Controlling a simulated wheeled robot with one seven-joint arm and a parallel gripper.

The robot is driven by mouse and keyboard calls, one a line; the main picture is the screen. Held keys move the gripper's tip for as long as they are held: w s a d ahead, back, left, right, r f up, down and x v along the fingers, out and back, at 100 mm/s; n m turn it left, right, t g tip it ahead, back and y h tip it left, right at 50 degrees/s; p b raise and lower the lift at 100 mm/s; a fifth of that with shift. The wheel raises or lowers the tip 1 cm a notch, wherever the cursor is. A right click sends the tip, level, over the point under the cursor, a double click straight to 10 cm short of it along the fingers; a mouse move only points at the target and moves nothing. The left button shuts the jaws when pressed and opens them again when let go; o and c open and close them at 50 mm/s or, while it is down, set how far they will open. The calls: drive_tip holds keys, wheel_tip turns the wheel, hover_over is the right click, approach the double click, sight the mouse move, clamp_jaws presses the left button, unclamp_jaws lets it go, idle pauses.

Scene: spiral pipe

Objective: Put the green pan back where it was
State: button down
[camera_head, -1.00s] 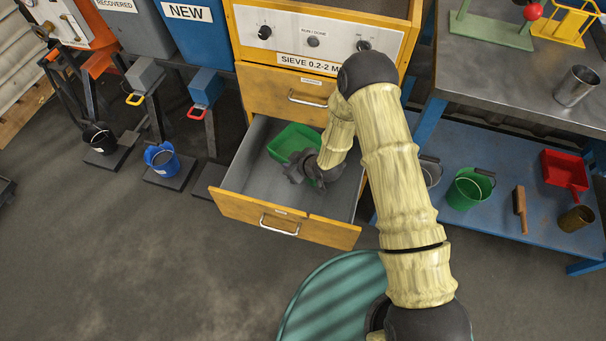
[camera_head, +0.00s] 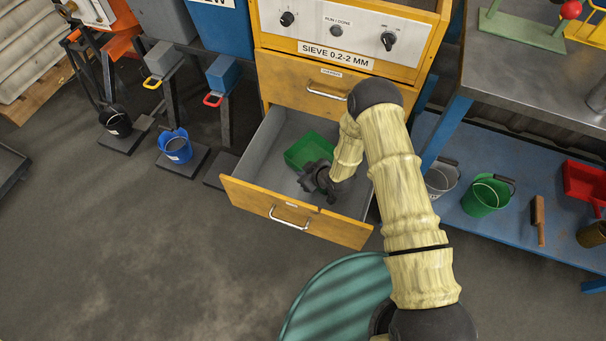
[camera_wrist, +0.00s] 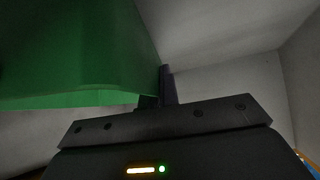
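The green pan (camera_head: 308,150) is inside the open lower drawer (camera_head: 243,190) of the sieve cabinet. Its open side faces up in the head view. My gripper (camera_head: 314,176) is at the pan's near edge, inside the drawer. In the wrist view the pan (camera_wrist: 75,50) fills the upper left, with its edge at my dark fingers (camera_wrist: 160,92). The fingers are close together and appear shut on this edge. Whether the pan touches the drawer floor cannot be told. My wrist hides part of the drawer's right side.
The drawer front with its handle (camera_head: 289,218) stands out over the floor. A closed drawer (camera_head: 310,88) is above it. To the right, a blue shelf (camera_head: 510,235) holds a green bucket (camera_head: 486,196) and a brush (camera_head: 538,220). A blue bucket (camera_head: 174,147) stands left.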

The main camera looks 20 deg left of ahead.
drive_tip(key=shift+f, duration=0.3)
drive_tip(key=shift+f, duration=0.15)
drive_tip(key=c, duration=1.7)
unclamp_jaws()
drive_tip(key=shift+w, duration=0.1)
drive_tip(key=shift+d+r, duration=0.2)
drive_tip(key=shift+r, duration=0.2)
drive_tip(key=p+v, duration=0.3)
drive_tip(key=v, duration=0.8)
drive_tip(key=shift+s+d+r, duration=0.1)
drive_tip(key=shift+s+d, duration=0.05)
drive_tip(key=shift+s, duration=0.1)
